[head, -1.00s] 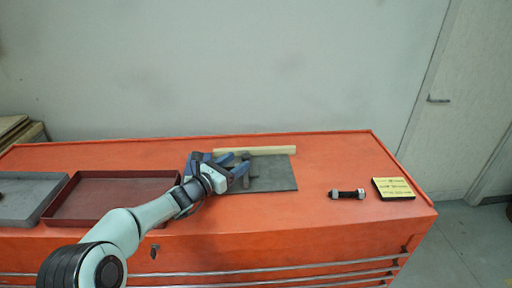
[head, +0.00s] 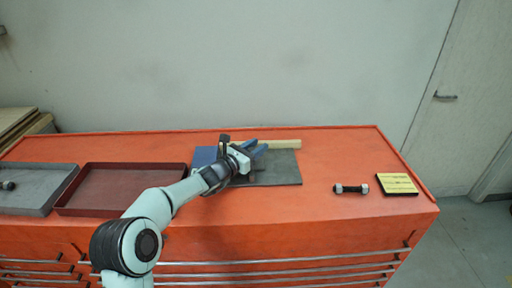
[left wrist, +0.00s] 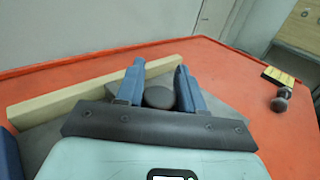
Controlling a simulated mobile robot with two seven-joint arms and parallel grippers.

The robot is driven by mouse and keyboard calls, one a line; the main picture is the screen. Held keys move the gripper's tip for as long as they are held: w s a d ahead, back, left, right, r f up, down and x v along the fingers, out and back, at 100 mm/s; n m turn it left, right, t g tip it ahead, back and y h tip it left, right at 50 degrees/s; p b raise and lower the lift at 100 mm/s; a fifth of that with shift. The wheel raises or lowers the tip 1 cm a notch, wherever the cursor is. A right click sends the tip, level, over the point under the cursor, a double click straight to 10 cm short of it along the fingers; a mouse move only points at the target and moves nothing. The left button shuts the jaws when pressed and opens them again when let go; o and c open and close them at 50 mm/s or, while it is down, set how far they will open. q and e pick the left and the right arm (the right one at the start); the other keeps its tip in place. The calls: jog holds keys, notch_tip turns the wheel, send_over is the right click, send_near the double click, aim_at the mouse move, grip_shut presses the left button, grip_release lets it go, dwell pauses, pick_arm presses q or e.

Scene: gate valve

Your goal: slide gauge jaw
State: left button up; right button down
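My left gripper (head: 257,147) is over the grey mat (head: 285,172), its two blue fingers apart. In the left wrist view a dark round-topped piece (left wrist: 160,97) shows between the fingers (left wrist: 160,85). I cannot tell whether they touch it, or whether it is part of the gauge. A pale wooden bar (head: 285,144) lies along the mat's back edge, and it also shows in the left wrist view (left wrist: 60,104). A flat blue thing (head: 203,156) shows at the mat's left end. My gripper and forearm hide part of the mat. My right gripper is not in view.
A dark red tray (head: 120,207) and a grey tray (head: 35,208) stand on the left of the orange bench (head: 320,225). A bolt-like part (head: 350,189) and a yellow-topped pad (head: 397,183) lie on the right. The bench between mat and bolt is clear.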

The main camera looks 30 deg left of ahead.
pick_arm(q)
grip_shut()
jog(key=w+d+b, duration=0.1)
jog(key=d, duration=0.1)
jog(key=w+d+b, duration=0.1)
jog(key=d, duration=0.1)
jog(key=w+d+b, duration=0.1)
jog(key=w+d, duration=0.1)
jog(key=d, duration=0.1)
jog(key=shift+d+b, duration=0.1)
jog(key=shift+b, duration=0.3)
jog(key=shift+w+d, duration=0.3)
jog(key=shift+r, duration=0.1)
jog(key=o, duration=1)
grip_release()
jog(key=shift+d, duration=0.1)
jog(key=shift+c, duration=0.2)
